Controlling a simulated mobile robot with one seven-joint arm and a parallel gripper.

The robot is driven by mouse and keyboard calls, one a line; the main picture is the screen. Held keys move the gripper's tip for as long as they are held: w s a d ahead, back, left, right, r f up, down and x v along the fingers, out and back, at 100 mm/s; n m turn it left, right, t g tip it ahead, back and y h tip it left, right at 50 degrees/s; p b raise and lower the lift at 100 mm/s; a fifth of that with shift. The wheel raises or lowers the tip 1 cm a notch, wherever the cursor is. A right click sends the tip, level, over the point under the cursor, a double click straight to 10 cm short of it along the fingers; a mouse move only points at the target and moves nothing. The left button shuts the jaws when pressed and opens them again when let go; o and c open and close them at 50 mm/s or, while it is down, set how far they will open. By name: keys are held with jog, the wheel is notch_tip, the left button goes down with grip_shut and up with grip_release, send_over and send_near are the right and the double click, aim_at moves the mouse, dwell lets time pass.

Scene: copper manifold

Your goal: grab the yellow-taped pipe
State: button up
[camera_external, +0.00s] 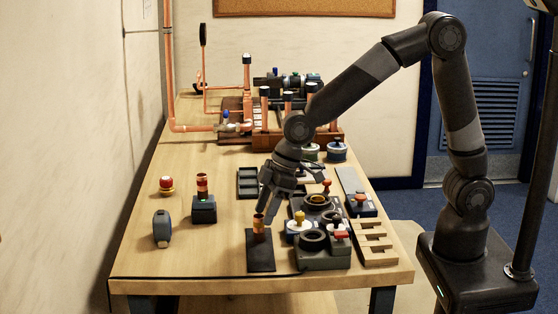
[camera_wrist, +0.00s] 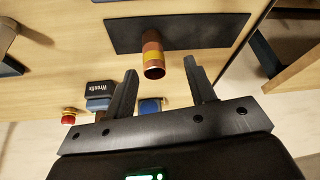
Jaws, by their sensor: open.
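A short copper pipe (camera_external: 259,229) stands upright on a black mat (camera_external: 260,257) near the table's front edge. In the wrist view, the pipe (camera_wrist: 152,58) shows a yellow tape band around its copper body, and its open end faces the camera. My gripper (camera_external: 269,208) is tilted just above and beside the pipe in the external view. In the wrist view, my gripper (camera_wrist: 160,76) is open, with the pipe's end lying between the lines of its two fingers and slightly beyond the tips. Contact cannot be seen.
A dark block (camera_external: 203,209) holding a red-banded piece, a red button (camera_external: 166,186) and a blue-grey tool (camera_external: 162,229) stand to the left. Grey fixtures (camera_external: 322,252) and a wooden comb-shaped rack (camera_external: 374,243) crowd the right. The copper manifold (camera_external: 285,115) is at the back.

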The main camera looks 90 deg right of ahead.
aim_at(260, 216)
jog(key=shift+w+d+x, duration=0.1)
jog(key=shift+d+x, duration=0.05)
jog(key=shift+x, duration=1.2)
jog(key=shift+w+d+x, duration=0.15)
jog(key=shift+d+x, duration=0.05)
jog(key=shift+x, duration=1.15)
jog(key=shift+r, duration=0.1)
jog(key=shift+c, duration=0.5)
jog(key=c, duration=0.9)
jog(key=shift+c, duration=0.3)
jog(key=shift+r, duration=0.15)
